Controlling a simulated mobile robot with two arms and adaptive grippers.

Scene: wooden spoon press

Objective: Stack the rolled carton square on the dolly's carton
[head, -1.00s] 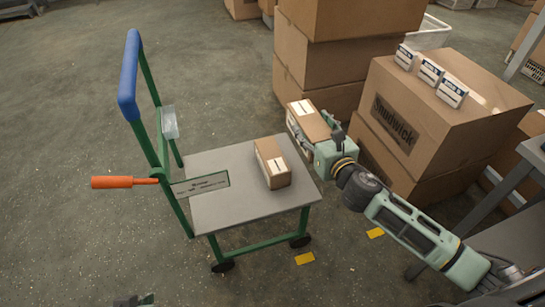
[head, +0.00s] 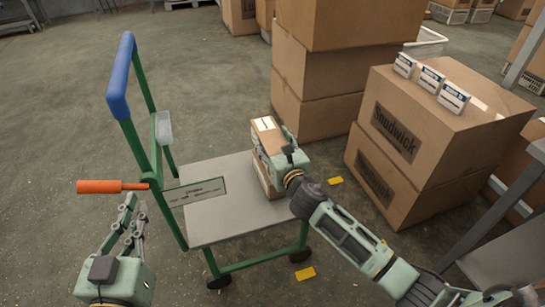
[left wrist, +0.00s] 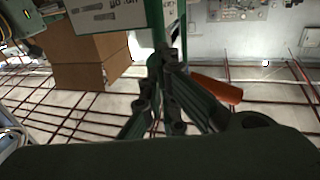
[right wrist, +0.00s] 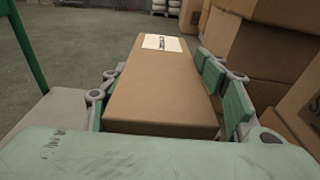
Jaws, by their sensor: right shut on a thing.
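My right gripper (head: 272,148) is shut on a brown carton with a white label (head: 265,124), which also shows between its fingers in the right wrist view (right wrist: 162,95). The held carton is over the dolly's carton (head: 262,178), which is mostly hidden beneath it. I cannot tell whether the two touch or line up square. The dolly (head: 215,218) has a grey deck and a green frame. My left gripper (head: 132,208) is near the dolly's handle side, away from the cartons. Its fingers lie close together in the left wrist view (left wrist: 165,75), and it holds nothing visible.
Tall carton stacks rise behind (head: 320,70) and at the right (head: 420,135), with small boxes on top. Left of the held carton the deck is bare.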

